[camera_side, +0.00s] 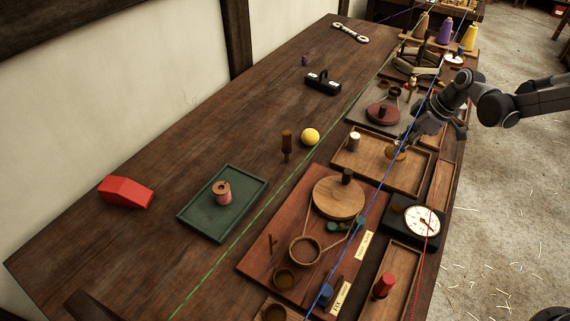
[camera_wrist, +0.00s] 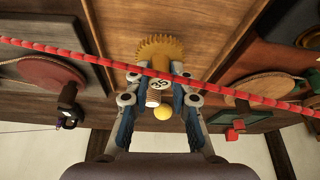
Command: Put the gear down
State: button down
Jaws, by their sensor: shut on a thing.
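The brass toothed gear (camera_wrist: 160,48) is in the wrist view, between and just beyond my fingertips. A pale label reading 25 shows at its near side. My gripper (camera_wrist: 156,75) is shut on the gear. In the side view my gripper (camera_side: 408,139) reaches in from the right, and the gear (camera_side: 396,153) is low over the right part of a wooden tray (camera_side: 372,180). Whether the gear touches the tray floor cannot be told. A red cord crosses in front of the fingers in the wrist view.
A white cylinder (camera_side: 354,141) stands in the tray's left part. A round wooden disc (camera_side: 339,197) and a dial scale (camera_side: 422,222) are nearer the camera. A dark red disc (camera_side: 383,114) is behind. Blue and green cords (camera_side: 254,214) run over the bench. A yellow ball (camera_side: 310,136) lies left.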

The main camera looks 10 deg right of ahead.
jog(key=shift+f, duration=1.5)
jog(key=shift+f, duration=0.1)
jog(key=c, duration=1.2)
grip_release()
jog(key=shift+o, duration=0.2)
jog(key=v, duration=1.2)
jog(key=s+r+m+t+h, duration=0.1)
jog(key=s+m, duration=0.4)
jog(key=s, duration=0.5)
jog(key=s+r+m+t+h, duration=0.2)
jog(key=s+r+m+t, duration=0.1)
jog(key=s, duration=0.7)
jog(key=shift+s+a+r+m+h, duration=0.25)
jog(key=shift+a+r+m, duration=0.2)
jog(key=shift+m, duration=0.65)
